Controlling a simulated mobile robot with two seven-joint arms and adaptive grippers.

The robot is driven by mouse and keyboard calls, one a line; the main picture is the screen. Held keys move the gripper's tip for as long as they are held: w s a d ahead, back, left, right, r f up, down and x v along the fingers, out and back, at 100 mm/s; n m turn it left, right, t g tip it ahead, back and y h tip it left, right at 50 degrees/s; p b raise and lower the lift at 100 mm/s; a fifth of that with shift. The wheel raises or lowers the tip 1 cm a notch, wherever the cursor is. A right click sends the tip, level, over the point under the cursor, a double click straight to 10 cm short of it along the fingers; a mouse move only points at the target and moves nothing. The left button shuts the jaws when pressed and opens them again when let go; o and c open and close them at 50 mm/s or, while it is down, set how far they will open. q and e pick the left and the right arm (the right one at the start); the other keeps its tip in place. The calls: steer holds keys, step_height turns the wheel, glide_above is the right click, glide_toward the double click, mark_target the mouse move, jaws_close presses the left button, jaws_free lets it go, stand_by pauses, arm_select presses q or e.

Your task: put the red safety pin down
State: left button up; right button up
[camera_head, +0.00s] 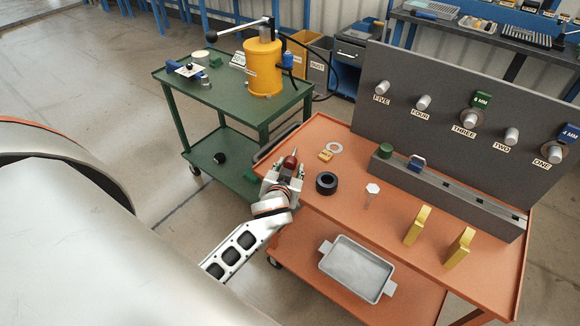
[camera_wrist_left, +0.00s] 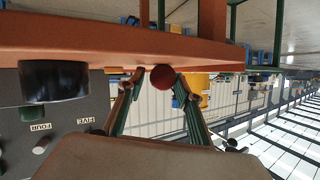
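The red safety pin (camera_head: 291,161) is at the near left corner of the orange table (camera_head: 333,191), its rounded red end showing. In the left wrist view, which looks upside down, its round red end (camera_wrist_left: 163,76) shows between the fingertips, close against the orange table band. My left gripper (camera_head: 285,170) is low at that corner. Its green-edged fingers (camera_wrist_left: 160,77) stand apart on either side of the pin, with a gap showing on the left side. The pin's lower part is hidden, so its contact with the table is unclear. My right gripper is not in view.
A black ring (camera_head: 327,183), a pale ring (camera_head: 335,147), a small yellow block (camera_head: 325,155) and a white-headed bolt (camera_head: 371,193) are nearby on the table. A grey rail (camera_head: 450,194) and labelled panel (camera_head: 470,105) stand behind. A green cart (camera_head: 225,97) stands left.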

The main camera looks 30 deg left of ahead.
arm_select(q)
steer(key=v, duration=1.1)
steer(key=s+d+f+m+g+h, duration=0.1)
steer(key=s+d+f+m+h, duration=0.2)
steer(key=f, duration=0.5)
steer(key=s+d+f+m+h, duration=0.3)
steer(key=s+d+f+h, duration=0.2)
steer(key=s+d+f, duration=0.3)
steer(key=shift+s+f+g, duration=0.3)
steer(key=shift+s+g, duration=0.1)
steer(key=shift+s, duration=0.85)
steer(key=shift+d, duration=0.1)
